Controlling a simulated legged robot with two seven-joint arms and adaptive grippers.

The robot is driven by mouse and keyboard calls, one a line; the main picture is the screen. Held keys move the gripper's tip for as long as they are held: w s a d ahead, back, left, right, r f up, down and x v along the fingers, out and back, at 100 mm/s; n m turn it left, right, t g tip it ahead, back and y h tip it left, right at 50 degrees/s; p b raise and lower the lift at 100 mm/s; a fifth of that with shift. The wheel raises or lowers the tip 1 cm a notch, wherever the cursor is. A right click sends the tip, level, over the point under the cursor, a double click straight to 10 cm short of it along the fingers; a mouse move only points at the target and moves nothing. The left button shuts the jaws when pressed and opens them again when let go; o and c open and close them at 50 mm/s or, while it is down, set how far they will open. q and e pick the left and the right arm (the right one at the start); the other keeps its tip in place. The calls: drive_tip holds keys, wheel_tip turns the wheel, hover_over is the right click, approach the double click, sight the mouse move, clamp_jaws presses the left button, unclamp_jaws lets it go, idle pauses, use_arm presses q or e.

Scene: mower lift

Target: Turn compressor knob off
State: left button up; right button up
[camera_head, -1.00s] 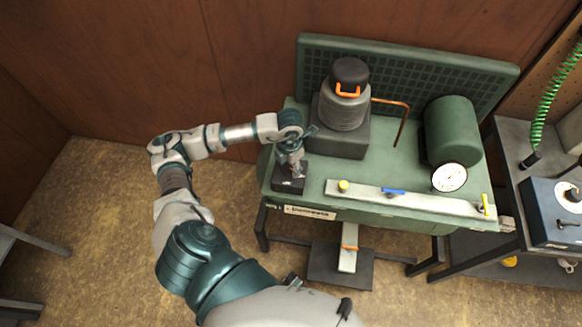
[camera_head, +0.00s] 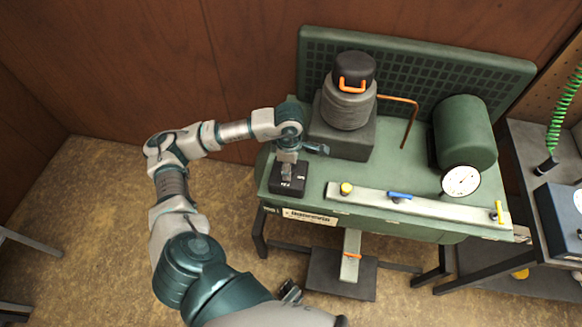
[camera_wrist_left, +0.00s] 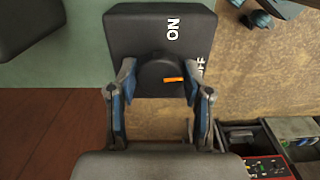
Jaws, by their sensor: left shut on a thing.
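The black switch box (camera_head: 289,189) of the compressor sits at the left front corner of the green compressor (camera_head: 385,175). In the left wrist view the box (camera_wrist_left: 140,25) carries white ON and OFF labels. Its round black knob (camera_wrist_left: 157,70) has an orange mark that points right, toward the partly hidden OFF label. My left gripper (camera_head: 287,170) is above the box. In the left wrist view its fingers (camera_wrist_left: 159,80) are closed around the knob, one on each side. In the head view the knob is hidden by the gripper.
A rail (camera_head: 420,206) with yellow and blue valves runs along the compressor's front. A pressure gauge (camera_head: 461,181), an orange-handled cylinder (camera_head: 350,95) and a copper pipe (camera_head: 410,122) stand on it. A dark bench (camera_head: 535,150) is at the right. The floor at left is mostly clear.

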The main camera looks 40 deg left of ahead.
use_arm(q)
drive_tip(key=shift+m+b, duration=0.45)
drive_tip(key=shift+m, duration=0.55)
use_arm(e)
drive_tip(key=shift+w+r, duration=0.2)
drive_tip(key=shift+r, duration=1.4)
use_arm(q)
drive_tip(key=o, duration=1.1)
drive_tip(key=shift+o, duration=0.2)
drive_tip(key=shift+w+a, duration=0.1)
use_arm(e)
drive_tip(key=shift+w+a, duration=0.1)
drive_tip(key=shift+w, duration=0.05)
use_arm(q)
wheel_tip(320, 180, up, 12)
drive_tip(key=shift+f, duration=0.15)
drive_tip(key=shift+a, duration=0.1)
